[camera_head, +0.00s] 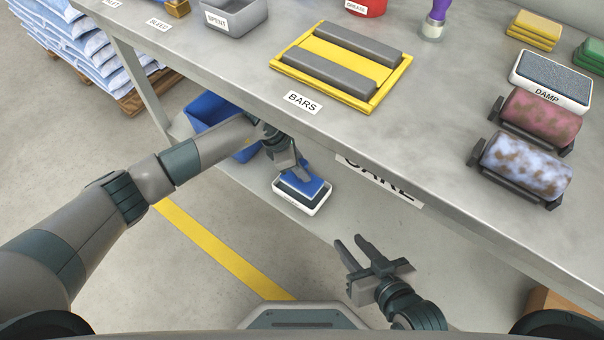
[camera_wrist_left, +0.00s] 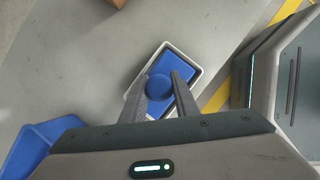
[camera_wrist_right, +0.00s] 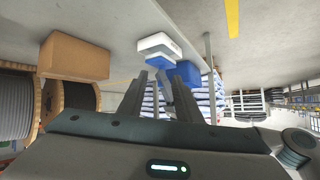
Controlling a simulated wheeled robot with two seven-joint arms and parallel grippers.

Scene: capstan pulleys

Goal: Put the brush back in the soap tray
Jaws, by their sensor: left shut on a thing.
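The blue brush (camera_head: 311,187) is over the white soap tray (camera_head: 309,211) on the lower level under the table. My left gripper (camera_head: 298,172) is shut on the brush's round knob (camera_wrist_left: 159,87). In the left wrist view the brush lies mostly inside the outline of the tray's white rim (camera_wrist_left: 194,54), slightly turned. Some dark interior of the tray shows beside it. I cannot tell whether the brush rests in the tray or hangs just above it. My right gripper (camera_head: 350,241) is open and empty, to the right of and nearer than the tray.
A blue bin (camera_head: 203,110) stands left of the tray, partly behind my left arm. The table (camera_head: 240,70) overhangs behind, carrying a yellow frame (camera_head: 358,66) with grey bars, a damp pad tray (camera_head: 546,100) and two rollers.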

